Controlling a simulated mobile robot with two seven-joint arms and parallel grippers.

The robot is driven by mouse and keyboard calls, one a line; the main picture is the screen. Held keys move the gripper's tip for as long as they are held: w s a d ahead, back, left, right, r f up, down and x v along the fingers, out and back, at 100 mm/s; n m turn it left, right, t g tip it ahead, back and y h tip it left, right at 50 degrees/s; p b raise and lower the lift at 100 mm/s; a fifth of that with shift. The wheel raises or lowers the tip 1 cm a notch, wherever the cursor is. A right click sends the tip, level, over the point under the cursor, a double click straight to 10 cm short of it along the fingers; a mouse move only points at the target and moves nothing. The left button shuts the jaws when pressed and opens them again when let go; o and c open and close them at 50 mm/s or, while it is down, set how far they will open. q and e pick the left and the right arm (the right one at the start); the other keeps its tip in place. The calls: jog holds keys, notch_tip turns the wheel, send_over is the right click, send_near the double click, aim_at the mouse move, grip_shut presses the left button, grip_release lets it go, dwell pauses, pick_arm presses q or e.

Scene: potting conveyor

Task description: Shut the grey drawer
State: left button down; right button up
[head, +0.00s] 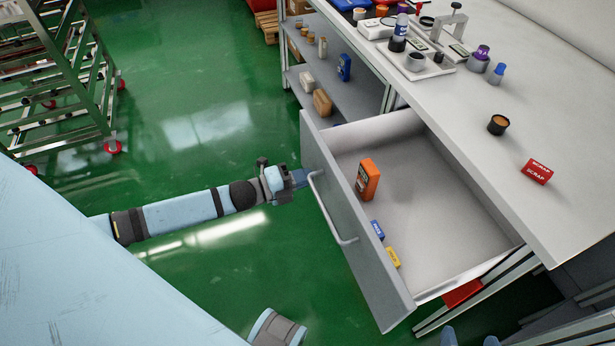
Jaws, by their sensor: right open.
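The grey drawer (333,212) is pulled well out of the workbench (466,112), and its inside is in plain view. Its bar handle (329,212) runs along the outer face of the front panel. My right gripper (301,178) is open at the upper end of that handle, close to the panel's outer face. I cannot tell whether it touches the handle. In the drawer, an orange box (368,179) stands near the front panel, with a small blue box (377,230) and a yellow box (393,257) lying farther down. My left gripper is not in view.
A shelf (358,93) with small items sits beyond the drawer. A metal rack (60,85) stands far left. Green floor between is clear.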

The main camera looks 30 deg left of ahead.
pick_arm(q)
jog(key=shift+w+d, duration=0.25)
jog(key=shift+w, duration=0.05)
pick_arm(e)
jog(key=shift+r, duration=0.15)
pick_arm(q)
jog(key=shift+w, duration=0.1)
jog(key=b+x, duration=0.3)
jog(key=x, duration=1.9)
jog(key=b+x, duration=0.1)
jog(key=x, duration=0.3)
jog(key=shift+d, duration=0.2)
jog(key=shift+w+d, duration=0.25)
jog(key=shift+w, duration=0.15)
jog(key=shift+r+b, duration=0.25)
jog(key=shift+b, duration=0.05)
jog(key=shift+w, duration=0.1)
pick_arm(e)
jog(key=r, duration=0.1)
jog(key=w+a+r+t+y, duration=0.1)
jog(key=a+r+t, duration=0.1)
jog(key=shift+w+a+r+y, duration=0.2)
jog(key=shift+w+y, duration=0.05)
jog(key=shift+y, duration=0.05)
